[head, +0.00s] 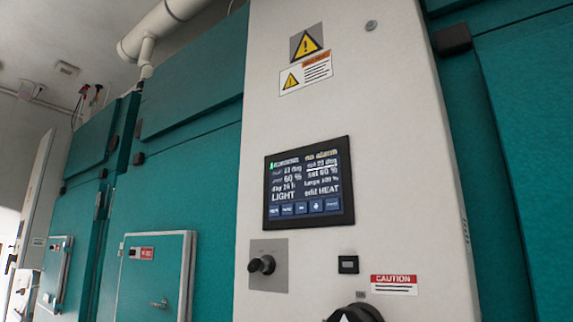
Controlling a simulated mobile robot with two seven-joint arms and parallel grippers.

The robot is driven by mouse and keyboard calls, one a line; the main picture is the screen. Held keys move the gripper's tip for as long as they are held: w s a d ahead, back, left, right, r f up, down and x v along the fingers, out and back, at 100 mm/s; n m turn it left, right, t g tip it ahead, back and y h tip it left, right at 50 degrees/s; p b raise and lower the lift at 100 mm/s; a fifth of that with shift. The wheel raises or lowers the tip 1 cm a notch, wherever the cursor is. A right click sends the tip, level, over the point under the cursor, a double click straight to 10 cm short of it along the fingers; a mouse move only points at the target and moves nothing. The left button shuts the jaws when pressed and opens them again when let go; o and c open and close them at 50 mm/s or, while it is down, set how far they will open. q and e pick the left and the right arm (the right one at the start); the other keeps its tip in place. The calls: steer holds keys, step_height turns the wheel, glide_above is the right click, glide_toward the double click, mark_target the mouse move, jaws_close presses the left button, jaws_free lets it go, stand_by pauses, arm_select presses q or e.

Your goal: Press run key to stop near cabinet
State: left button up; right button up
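The near cabinet's pale control panel (390,140) rises through the middle of the head view. A dark-framed touch screen (309,182) is set in it, showing lines of white text and a green mark at its top left. A row of small blue keys (302,208) runs along the screen's bottom edge. Their labels are too small to read, so I cannot tell which is the run key. Neither of my grippers is in view.
Below the screen are a black knob (262,265) on a grey plate, a small dark display (348,264) and a large black rotary switch (354,313). Teal doors (185,180) stand to the left, with a smaller hatch (155,275). A white pipe (160,28) runs overhead.

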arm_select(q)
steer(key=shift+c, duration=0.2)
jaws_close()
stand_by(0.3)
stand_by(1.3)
